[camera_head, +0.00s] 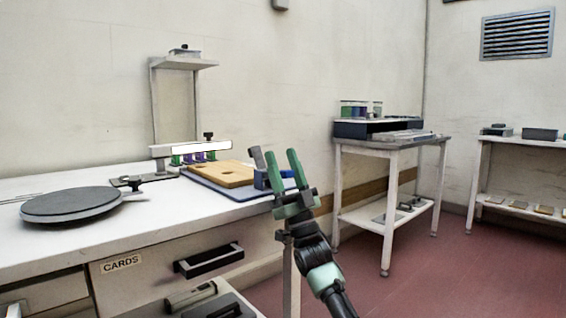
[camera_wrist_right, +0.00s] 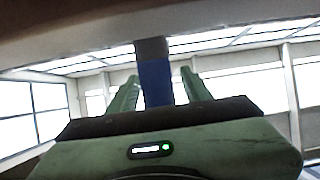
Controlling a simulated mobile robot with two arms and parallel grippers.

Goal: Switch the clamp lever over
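The clamp (camera_head: 261,181) is a blue piece at the right end of the white bench. A grey piece (camera_head: 257,158) sticks up above it, just left of my gripper fingers. My right gripper (camera_head: 283,160) has green fingers pointing up and spread apart, and it partly covers the clamp. In the right wrist view a blue bar with a dark grey end, apparently the lever (camera_wrist_right: 155,82), stands between the two fingers of the right gripper (camera_wrist_right: 155,90), with gaps on both sides. Whether the fingers touch it elsewhere is hidden. My left gripper is not in view.
A wooden board (camera_head: 222,173) lies on a blue mat (camera_head: 232,193) beside the clamp. An open drawer handle (camera_head: 209,261) juts out below the bench. Side tables stand right.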

